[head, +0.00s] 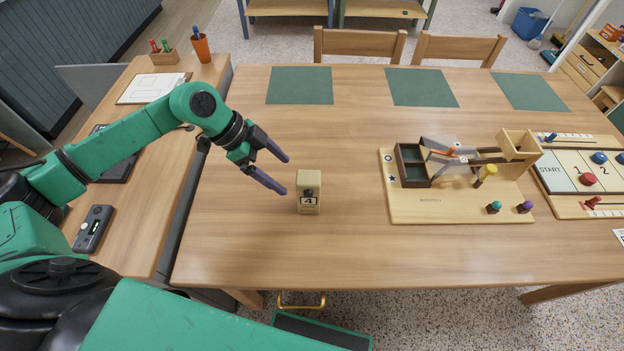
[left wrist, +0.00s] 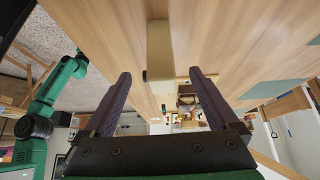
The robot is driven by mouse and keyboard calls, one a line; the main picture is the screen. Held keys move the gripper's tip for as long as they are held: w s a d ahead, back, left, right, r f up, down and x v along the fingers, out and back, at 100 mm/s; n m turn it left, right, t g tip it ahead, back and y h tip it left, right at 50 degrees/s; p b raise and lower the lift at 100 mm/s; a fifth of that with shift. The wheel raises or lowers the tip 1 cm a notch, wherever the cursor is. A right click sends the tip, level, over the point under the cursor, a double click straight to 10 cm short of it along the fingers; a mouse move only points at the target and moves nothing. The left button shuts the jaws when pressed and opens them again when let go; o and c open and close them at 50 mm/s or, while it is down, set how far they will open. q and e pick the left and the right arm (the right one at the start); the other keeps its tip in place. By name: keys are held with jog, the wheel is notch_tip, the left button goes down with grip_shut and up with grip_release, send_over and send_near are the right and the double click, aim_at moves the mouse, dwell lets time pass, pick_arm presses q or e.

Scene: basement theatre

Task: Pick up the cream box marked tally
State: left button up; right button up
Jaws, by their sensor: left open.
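The cream box (head: 309,180) stands upright on the table, with a dark round knob and a white label reading 4 on its front. I cannot read the word tally on it. My left gripper (head: 286,176) is open and empty, just left of the box, with its purple fingers pointing toward it. In the left wrist view the box (left wrist: 160,50) appears ahead, centred between the two open fingers (left wrist: 160,76) and just beyond their tips. My right gripper does not show.
A wooden board (head: 460,211) with ramps, trays and pegs stands right of the box. A START game board (head: 560,178) lies farther right. Green mats (head: 300,86) line the far side before two chairs (head: 360,44). The wood around the box is clear.

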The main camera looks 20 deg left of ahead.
aim_at(305, 193)
pick_arm(q)
jog(key=p+x, duration=0.2)
jog(key=x, duration=0.9)
jog(key=shift+s+a+f, duration=0.1)
jog(key=shift+a+f, duration=0.05)
jog(key=shift+a, duration=0.05)
jog(key=shift+f, duration=0.15)
grip_shut()
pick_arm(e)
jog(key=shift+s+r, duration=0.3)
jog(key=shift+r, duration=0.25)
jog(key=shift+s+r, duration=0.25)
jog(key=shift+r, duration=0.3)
